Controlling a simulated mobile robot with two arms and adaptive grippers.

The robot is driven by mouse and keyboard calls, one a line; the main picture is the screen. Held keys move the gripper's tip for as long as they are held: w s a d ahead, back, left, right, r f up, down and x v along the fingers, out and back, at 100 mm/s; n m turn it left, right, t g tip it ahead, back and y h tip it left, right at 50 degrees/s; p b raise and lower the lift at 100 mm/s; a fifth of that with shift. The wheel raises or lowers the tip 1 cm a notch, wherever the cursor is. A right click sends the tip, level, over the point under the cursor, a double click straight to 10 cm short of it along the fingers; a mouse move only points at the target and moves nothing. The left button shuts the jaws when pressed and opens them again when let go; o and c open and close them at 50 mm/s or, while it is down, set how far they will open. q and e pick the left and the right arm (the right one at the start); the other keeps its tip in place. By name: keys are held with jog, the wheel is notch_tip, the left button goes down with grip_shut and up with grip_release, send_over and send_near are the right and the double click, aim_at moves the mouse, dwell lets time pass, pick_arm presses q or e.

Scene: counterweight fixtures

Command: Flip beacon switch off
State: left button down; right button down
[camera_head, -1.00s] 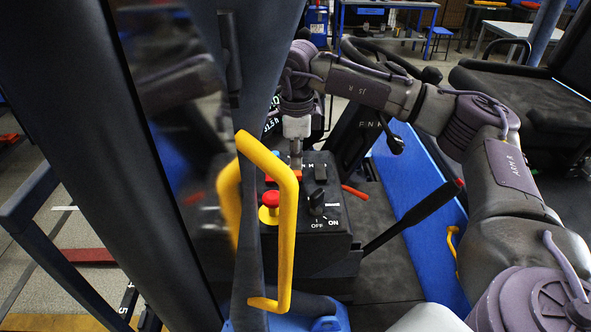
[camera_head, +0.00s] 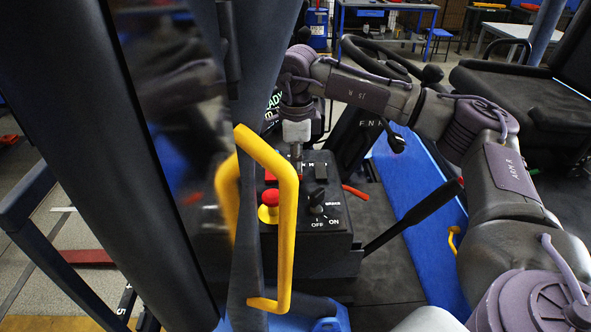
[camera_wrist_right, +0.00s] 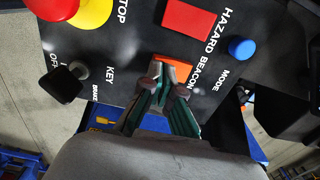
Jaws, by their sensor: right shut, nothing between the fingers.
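The orange beacon switch (camera_wrist_right: 172,68), beside the word BEACON, is on the black control panel (camera_wrist_right: 125,62) in the right wrist view. My right gripper (camera_wrist_right: 166,84) is shut and empty, its fingertips right at the switch's near edge. I cannot tell whether they touch it, and they hide part of it. In the head view my right gripper (camera_head: 297,163) points down onto the panel's back part, and the switch is hidden there. The switch's on or off position is not clear. My left gripper is not in view.
The red hazard button (camera_wrist_right: 189,18), blue mode button (camera_wrist_right: 242,48), red stop button (camera_wrist_right: 58,8) and black key knob (camera_wrist_right: 62,85) surround the switch. A yellow handle (camera_head: 288,225) stands in front of the panel. A black lever (camera_head: 412,218) rises at its right.

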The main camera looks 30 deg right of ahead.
jog(key=shift+f+b, duration=0.35)
jog(key=shift+f, duration=0.2)
jog(key=shift+r, duration=0.1)
jog(key=shift+r+p, duration=2.35)
jog(key=shift+r, duration=1.15)
jog(key=shift+f, duration=0.1)
